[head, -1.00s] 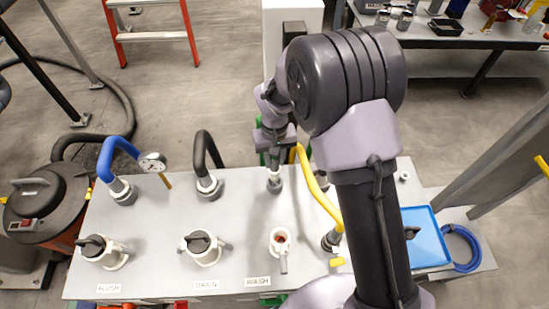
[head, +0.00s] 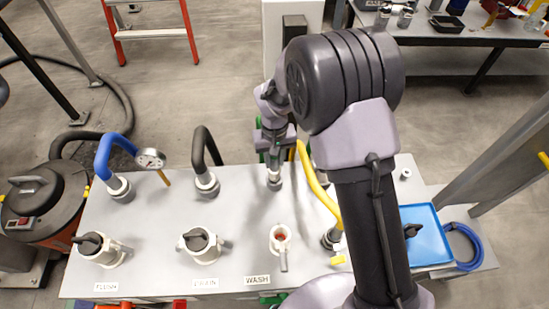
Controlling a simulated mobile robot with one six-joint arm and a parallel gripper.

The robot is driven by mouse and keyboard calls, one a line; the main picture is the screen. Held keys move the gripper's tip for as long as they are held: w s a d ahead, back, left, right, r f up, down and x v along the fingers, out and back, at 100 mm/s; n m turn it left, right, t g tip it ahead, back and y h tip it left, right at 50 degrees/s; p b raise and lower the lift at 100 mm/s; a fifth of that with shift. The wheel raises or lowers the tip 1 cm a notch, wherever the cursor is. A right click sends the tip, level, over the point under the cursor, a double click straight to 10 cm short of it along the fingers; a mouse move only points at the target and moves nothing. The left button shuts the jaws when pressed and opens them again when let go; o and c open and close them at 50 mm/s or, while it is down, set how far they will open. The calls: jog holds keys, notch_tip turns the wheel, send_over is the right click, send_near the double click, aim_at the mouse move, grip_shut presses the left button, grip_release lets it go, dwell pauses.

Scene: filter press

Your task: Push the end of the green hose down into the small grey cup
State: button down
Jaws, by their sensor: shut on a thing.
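My gripper (head: 274,158) points down over the back middle of the grey bench top, shut on the end of the green hose (head: 258,124). Only small green patches of the hose show beside my wrist; the rest is hidden behind my arm. The small grey cup (head: 275,184) is directly under the jaws, in the row of fittings behind the WASH label. The hose end and the cup's mouth are too small and covered to tell how deep the end sits.
A blue hose (head: 112,150) with a gauge (head: 150,159) and a black hose (head: 203,150) rise to the left. A yellow hose (head: 318,190) curves close on the right. An open white valve body (head: 281,240) stands in front. A blue tray (head: 428,240) lies right.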

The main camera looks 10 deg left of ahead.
aim_at(274, 167)
jog(key=shift+f+b, duration=1.55)
jog(key=shift+f, duration=0.6)
jog(key=c, duration=1.1)
grip_release()
jog(key=shift+o, duration=0.2)
jog(key=shift+r, duration=0.1)
